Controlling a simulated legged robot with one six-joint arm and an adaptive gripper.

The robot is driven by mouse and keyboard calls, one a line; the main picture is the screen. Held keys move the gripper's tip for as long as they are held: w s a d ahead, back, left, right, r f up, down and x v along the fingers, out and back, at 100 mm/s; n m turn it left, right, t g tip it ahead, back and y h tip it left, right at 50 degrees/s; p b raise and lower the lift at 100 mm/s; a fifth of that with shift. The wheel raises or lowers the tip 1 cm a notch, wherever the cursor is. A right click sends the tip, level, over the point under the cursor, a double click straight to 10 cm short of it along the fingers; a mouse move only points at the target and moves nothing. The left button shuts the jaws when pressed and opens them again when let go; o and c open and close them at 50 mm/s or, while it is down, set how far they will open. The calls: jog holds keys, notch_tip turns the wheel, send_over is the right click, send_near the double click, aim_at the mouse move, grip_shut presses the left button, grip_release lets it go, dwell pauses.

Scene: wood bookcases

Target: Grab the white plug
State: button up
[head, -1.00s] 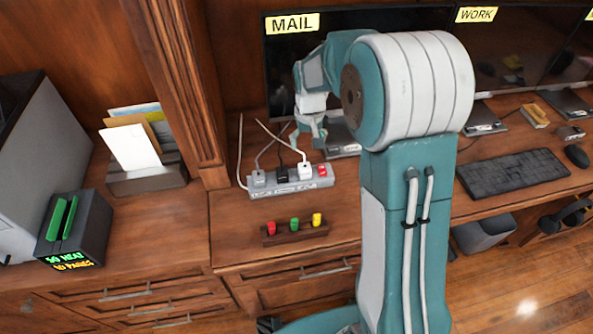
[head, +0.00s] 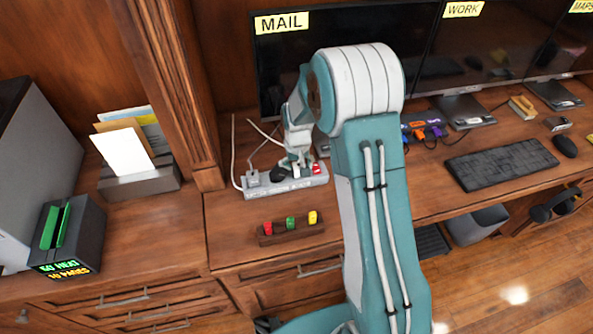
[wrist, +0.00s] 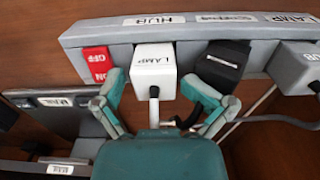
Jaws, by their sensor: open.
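The white plug (wrist: 154,70), labelled LAMP, sits in the grey power strip (wrist: 190,27) in the wrist view, with its cord running down toward me. My gripper (wrist: 153,82) is open, with one finger on each side of the white plug. The right finger lies between the white plug and the black plug (wrist: 223,63). I cannot tell whether the fingers touch the white plug. In the head view my gripper (head: 298,160) is at the power strip (head: 262,190) and largely hides the white plug.
A red switch (wrist: 98,63) is left of the white plug, and a grey plug (wrist: 297,65) is at the far right. A rack of red, green and yellow pieces (head: 290,232) stands in front of the strip. The MAIL monitor (head: 350,50) stands behind my arm.

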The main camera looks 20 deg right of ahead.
jog(key=shift+s+d+f, duration=0.1)
jog(key=shift+d+f, duration=0.15)
jog(key=shift+f, duration=0.1)
jog(key=shift+d, duration=0.15)
jog(key=shift+a+r, duration=0.1)
jog(key=shift+a, duration=0.1)
jog(key=c, duration=0.9)
jog(key=shift+a, duration=0.2)
jog(key=shift+c, duration=1.3)
jog(key=shift+d, duration=0.25)
jog(key=shift+c, duration=0.3)
